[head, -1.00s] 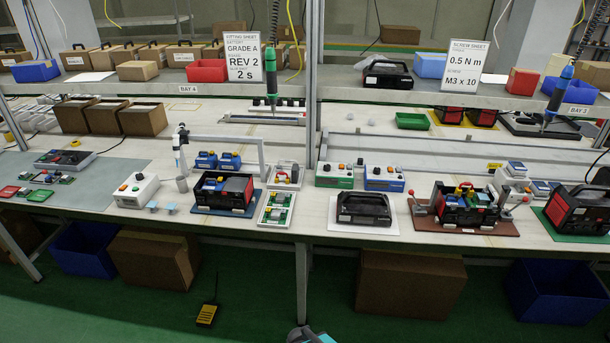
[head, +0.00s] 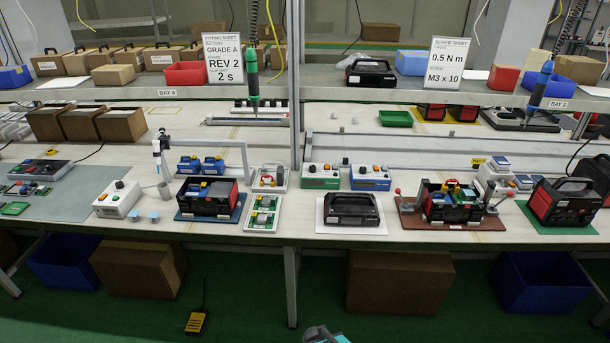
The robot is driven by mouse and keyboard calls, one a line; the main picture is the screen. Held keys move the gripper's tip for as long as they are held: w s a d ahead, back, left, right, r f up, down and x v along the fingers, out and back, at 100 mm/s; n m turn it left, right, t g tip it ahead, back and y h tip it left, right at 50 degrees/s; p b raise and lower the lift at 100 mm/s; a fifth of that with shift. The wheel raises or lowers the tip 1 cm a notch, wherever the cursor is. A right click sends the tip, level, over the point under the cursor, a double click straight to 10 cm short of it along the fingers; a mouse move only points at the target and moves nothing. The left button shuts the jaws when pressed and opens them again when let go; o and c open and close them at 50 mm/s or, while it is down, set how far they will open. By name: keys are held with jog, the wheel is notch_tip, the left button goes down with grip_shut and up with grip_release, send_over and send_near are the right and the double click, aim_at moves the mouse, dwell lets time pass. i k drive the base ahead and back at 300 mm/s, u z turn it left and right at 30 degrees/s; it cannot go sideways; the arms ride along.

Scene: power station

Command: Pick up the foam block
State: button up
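I cannot make out a foam block with certainty. An open black and red case (head: 209,199) on a blue mat at the left middle of the bench has a grey piece inside, too small to identify. A closed black case (head: 351,209) lies on a white sheet at the middle. Another open black and red case (head: 450,203), with coloured parts inside, stands on a brown fixture board to the right. My gripper is not in view; only a small grey and teal part of my own body shows at the bottom edge.
The long bench (head: 330,234) is crowded along its front. A metal post (head: 296,90) rises mid-bench. Cardboard boxes (head: 398,283) and blue bins (head: 541,283) stand underneath. A yellow pedal (head: 196,322) lies on the green floor, which is otherwise clear in front.

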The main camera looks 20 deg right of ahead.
aim_at(280, 169)
jog(key=z, duration=0.1)
jog(key=i, duration=1)
jog(key=z, duration=0.15)
jog(key=k, duration=0.9)
jog(key=u, duration=0.15)
jog(key=i, duration=0.3)
